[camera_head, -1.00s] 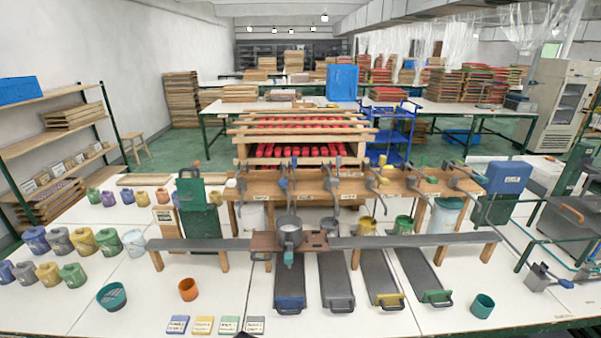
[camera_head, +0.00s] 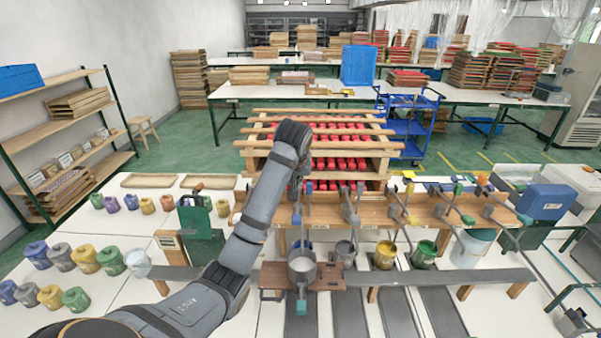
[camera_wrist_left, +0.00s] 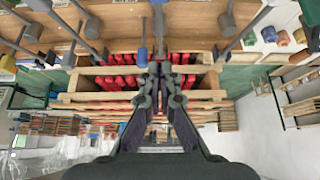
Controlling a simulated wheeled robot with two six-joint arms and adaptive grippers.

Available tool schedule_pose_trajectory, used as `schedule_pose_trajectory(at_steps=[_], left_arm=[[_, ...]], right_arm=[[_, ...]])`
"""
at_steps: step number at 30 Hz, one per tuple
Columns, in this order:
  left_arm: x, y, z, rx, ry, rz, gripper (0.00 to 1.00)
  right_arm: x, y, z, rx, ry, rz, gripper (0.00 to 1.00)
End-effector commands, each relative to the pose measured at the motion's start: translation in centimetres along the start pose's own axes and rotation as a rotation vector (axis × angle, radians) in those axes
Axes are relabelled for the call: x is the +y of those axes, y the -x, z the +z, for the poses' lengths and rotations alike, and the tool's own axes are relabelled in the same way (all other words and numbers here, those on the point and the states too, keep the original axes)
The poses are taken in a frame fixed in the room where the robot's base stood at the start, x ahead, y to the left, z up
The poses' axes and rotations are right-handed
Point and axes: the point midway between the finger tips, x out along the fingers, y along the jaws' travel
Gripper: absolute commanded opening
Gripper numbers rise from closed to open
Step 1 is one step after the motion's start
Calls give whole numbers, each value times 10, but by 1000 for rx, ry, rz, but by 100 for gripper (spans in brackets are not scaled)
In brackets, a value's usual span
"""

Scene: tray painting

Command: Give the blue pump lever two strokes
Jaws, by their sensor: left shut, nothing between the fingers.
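In the left wrist view, a blue knob (camera_wrist_left: 141,57) shows right beside my left gripper's fingertips (camera_wrist_left: 160,74); I take it for part of the blue pump lever. I cannot tell whether they touch. The two fingers are closed together with nothing between them. In the head view my left arm crosses the wooden pump bench (camera_head: 375,209), and my left gripper (camera_head: 298,186) points down at its left part, largely hidden by the wrist. The arm hides much of the blue pump there. My right gripper is not in view.
Other levers, including yellow-knobbed (camera_head: 409,187) and green-knobbed (camera_head: 458,190) ones, stand to the right. A grey pot (camera_head: 302,265) sits on a brown carriage (camera_head: 328,278) in front. A wooden rack (camera_head: 375,143) with red rows stands behind. A green machine (camera_head: 200,220) stands left.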

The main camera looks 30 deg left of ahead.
Motion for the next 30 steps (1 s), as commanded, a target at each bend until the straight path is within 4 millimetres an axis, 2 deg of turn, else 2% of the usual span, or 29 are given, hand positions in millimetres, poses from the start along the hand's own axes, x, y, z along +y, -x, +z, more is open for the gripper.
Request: schedule_pose_trajectory(at_steps=[5, 10, 16, 21, 30], left_arm=[[0, -8, 6, -2, -1, 0, 0], [0, -32, 20, -3, -3, -1, 0], [0, -54, 34, -2, -2, 0, 0], [0, -61, 38, 0, -1, 1, 0], [0, -62, 38, 0, -2, 1, 0]], right_arm=[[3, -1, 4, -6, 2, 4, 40], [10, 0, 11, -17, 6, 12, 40], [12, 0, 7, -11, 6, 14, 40], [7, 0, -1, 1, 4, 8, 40], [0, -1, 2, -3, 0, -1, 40]])
